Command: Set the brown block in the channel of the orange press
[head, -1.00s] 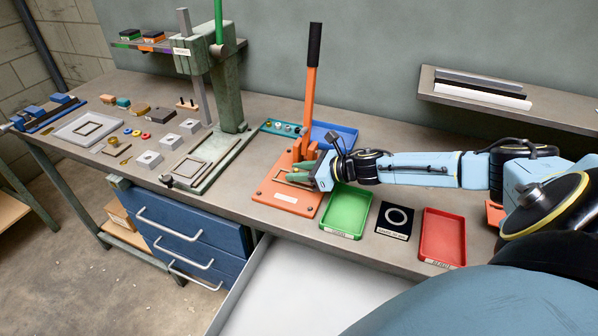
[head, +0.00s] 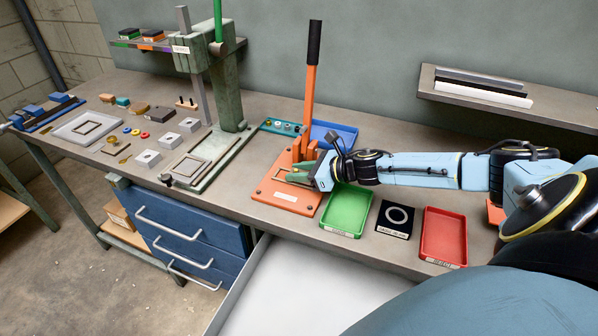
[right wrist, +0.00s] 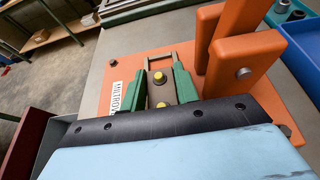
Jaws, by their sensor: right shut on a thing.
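The orange press (head: 279,196) stands on the bench with its black-topped lever upright; its base and orange uprights also show in the right wrist view (right wrist: 245,60). My right gripper (head: 303,173) is over the press base, its green fingers on either side of a brown block (right wrist: 160,92) with two yellow round spots on top. The fingers are shut on the block. The block lies in line with the narrow channel frame (right wrist: 160,57) on the base. My gripper hides much of it in the head view, and I cannot tell whether it rests on the channel floor.
A green tray (head: 347,224), a black card with a ring (head: 394,219) and a red tray (head: 444,237) lie right of the press. A blue tray (head: 345,130) is behind it. A green-grey press (head: 230,100) stands to the left, with several small parts beyond.

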